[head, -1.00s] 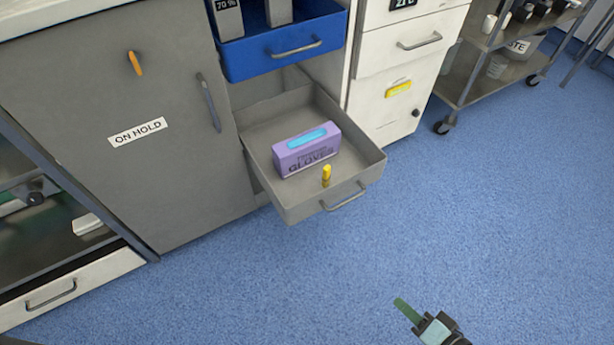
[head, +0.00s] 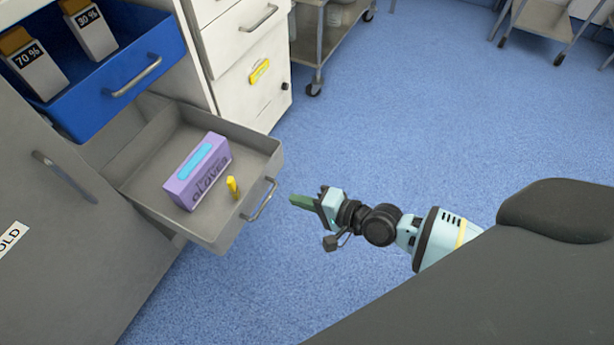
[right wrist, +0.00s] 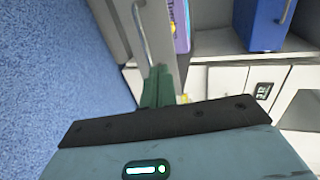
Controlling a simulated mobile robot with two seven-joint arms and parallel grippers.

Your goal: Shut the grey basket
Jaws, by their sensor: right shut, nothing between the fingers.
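The grey basket (head: 150,190) is pulled out below the blue basket in the head view. It holds a purple glove box (head: 198,172) and a small yellow item (head: 233,188). Its handle (head: 262,200) is on the front face. My right gripper (head: 298,201) is shut and empty, a little right of the handle, and appears apart from it. In the right wrist view the green fingertips (right wrist: 158,88) point toward the basket front, with the handle (right wrist: 141,35) just beyond them. My left gripper is out of view.
The blue basket (head: 120,98) above is also pulled out and holds two labelled bottles. A grey cabinet door (head: 60,230) stands at left. White drawers (head: 240,60) are behind, a cart (head: 322,40) farther back. Open blue floor (head: 400,110) lies to the right.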

